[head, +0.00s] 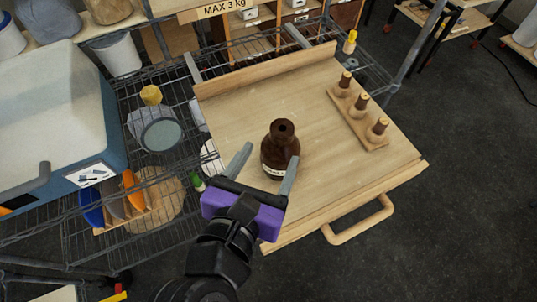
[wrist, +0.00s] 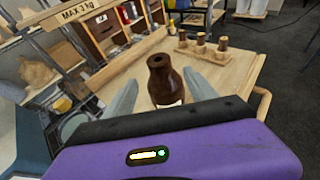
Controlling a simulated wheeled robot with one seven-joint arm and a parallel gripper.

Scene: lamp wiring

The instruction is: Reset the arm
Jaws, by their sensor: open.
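My gripper (head: 267,168) is purple with two grey fingers. It is open, near the front left part of the wooden board. A brown bottle-shaped lamp base (head: 281,150) with a hole in its top stands upright on the board. In the head view the right finger overlaps its lower right side; I cannot tell whether they touch. In the wrist view the brown base (wrist: 164,80) appears beyond and between the spread fingers (wrist: 163,95), with nothing held.
The wooden board (head: 240,112) has a back ledge and a front handle (head: 358,222). A rack (head: 360,115) with several brown-and-tan pegs stands at its right. The board's middle right is clear.

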